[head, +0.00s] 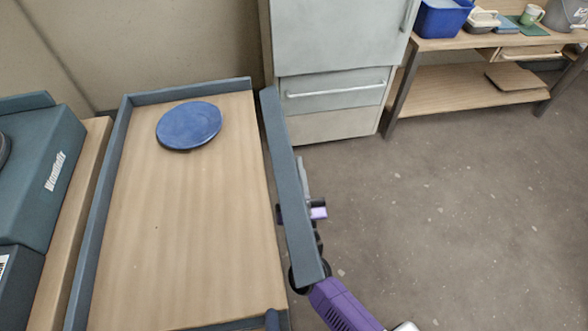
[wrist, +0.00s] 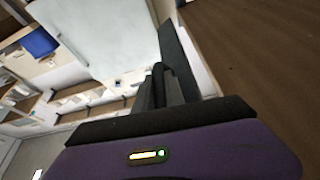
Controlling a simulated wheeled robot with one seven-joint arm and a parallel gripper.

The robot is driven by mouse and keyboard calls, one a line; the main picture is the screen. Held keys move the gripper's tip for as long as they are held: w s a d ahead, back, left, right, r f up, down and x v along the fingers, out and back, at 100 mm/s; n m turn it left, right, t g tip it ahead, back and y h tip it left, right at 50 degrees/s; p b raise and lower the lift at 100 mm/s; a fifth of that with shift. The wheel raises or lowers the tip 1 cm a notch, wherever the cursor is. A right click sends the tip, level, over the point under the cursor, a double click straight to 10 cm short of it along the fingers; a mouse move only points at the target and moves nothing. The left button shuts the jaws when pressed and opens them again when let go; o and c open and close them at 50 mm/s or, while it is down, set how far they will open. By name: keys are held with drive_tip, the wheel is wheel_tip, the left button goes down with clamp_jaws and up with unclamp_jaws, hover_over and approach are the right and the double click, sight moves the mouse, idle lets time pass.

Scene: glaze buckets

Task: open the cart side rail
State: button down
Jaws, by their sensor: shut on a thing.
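The cart (head: 150,240) has a pale wooden top with blue-grey rails around it. Its right side rail (head: 288,170) is a long blue-grey bar slanting slightly outward, its near end a little apart from the cart's right edge. My gripper (head: 297,211) comes from the rail's outer side and is shut on it, partly hidden behind it. A dark finger part shows on the inner side. In the wrist view the dark fingers (wrist: 162,88) close on the side rail (wrist: 177,50).
A blue disc (head: 189,125) lies on the cart top. A blue-grey box (head: 38,170) stands at left. A grey cabinet (head: 335,100) is behind the cart, and a wooden table (head: 470,40) is back right. The floor right of the rail is clear.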

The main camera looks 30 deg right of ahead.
drive_tip(key=shift+a+f+m+g+h+b, duration=0.1)
drive_tip(key=shift+f+m+g+h+b, duration=0.25)
drive_tip(key=shift+m, duration=0.5)
drive_tip(key=shift+d+f+m+g+h, duration=0.1)
drive_tip(key=shift+m+h, duration=0.35)
drive_tip(key=shift+m, duration=0.45)
drive_tip(key=shift+a+f+m+g+h+b, duration=0.1)
drive_tip(key=shift+f+m+g+h+b, duration=0.25)
drive_tip(key=shift+m, duration=0.5)
drive_tip(key=shift+r+h, duration=0.15)
drive_tip(key=shift+h, duration=0.1)
drive_tip(key=c, duration=1.7)
unclamp_jaws()
